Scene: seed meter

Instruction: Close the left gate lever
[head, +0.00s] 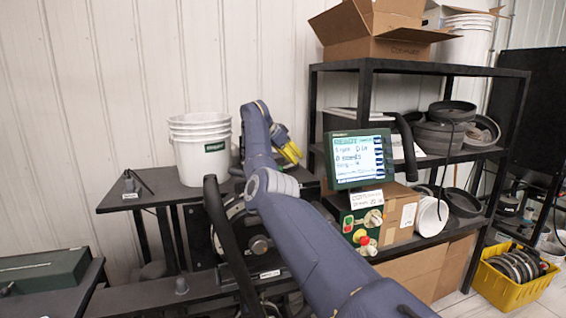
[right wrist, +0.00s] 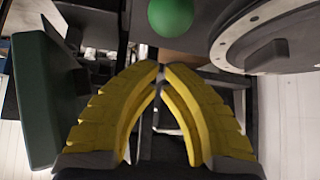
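My right gripper (head: 290,150) shows in the head view as a small yellow shape behind my bent arm, in front of the white wall. In the right wrist view its yellow fingers (right wrist: 160,68) meet at the tips with nothing seen between them. A green ball-shaped knob (right wrist: 171,14) is just beyond the fingertips at the top of that view, apart from them. It may belong to a gate lever; I cannot tell which one. A round grey meter housing (right wrist: 275,35) is to its right. In the head view the round meter (head: 236,228) is partly hidden by my arm. My left gripper is not in view.
A green-framed monitor (head: 360,158) stands right of my arm, above a panel with knobs (head: 362,226). White buckets (head: 200,150) stand on the black table. A loaded shelf (head: 420,68) is at right. A green block (right wrist: 42,100) is left of the fingers in the wrist view.

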